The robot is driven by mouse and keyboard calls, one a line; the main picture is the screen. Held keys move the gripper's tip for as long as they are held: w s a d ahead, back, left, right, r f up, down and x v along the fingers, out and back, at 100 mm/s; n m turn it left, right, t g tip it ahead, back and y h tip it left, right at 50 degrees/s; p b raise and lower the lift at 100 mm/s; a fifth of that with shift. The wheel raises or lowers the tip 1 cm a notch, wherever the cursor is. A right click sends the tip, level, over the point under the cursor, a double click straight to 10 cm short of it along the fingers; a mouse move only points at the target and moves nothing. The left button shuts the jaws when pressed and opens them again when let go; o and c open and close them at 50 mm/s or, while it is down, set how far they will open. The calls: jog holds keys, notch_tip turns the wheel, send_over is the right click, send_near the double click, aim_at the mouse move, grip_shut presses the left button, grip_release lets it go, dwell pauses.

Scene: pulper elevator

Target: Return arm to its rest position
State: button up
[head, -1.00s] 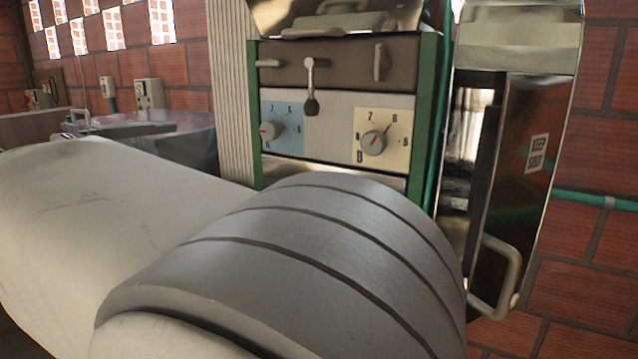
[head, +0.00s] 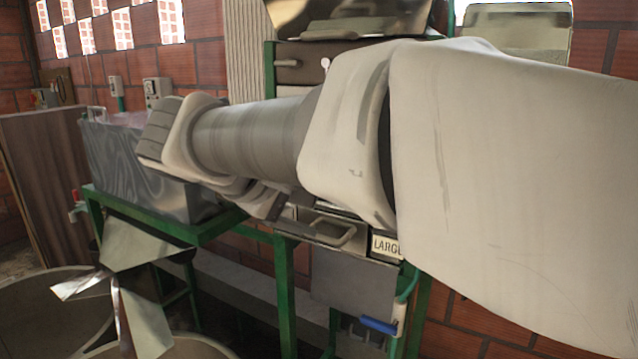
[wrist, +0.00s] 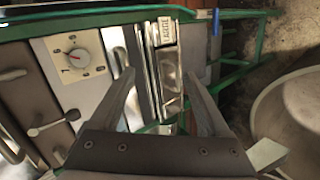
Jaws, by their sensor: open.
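My gripper (wrist: 161,76) shows in the wrist view with its two fingers spread apart and nothing between them. Beyond the fingers is the front of the green-framed pulper machine (wrist: 118,50), seen turned on its side. A dial with a red pointer (wrist: 76,56) is left of the fingers, and a label reading LARGE (wrist: 165,32) is above them. In the head view my arm stretches across the middle and covers much of the machine (head: 284,290).
A metal tank (head: 130,170) stands at left on the green frame. Round bins (head: 45,315) are at lower left, below folded metal chutes (head: 145,250). A blue-handled valve (head: 378,325) hangs below the LARGE label (head: 386,246). A brick wall (head: 600,50) is behind.

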jog(key=s+d+f+m+g+y, duration=0.3)
jog(key=s+d+f, duration=0.4)
jog(key=d, duration=0.4)
jog(key=s+d+f+m+y, duration=0.3)
jog(key=s+f+m+y, duration=0.1)
jog(key=s+f, duration=0.4)
jog(key=s+m, duration=0.1)
jog(key=s, duration=0.1)
jog(key=shift+s+d+f+m, duration=0.15)
jog(key=shift+s+d+m, duration=0.15)
jog(key=shift+s, duration=0.1)
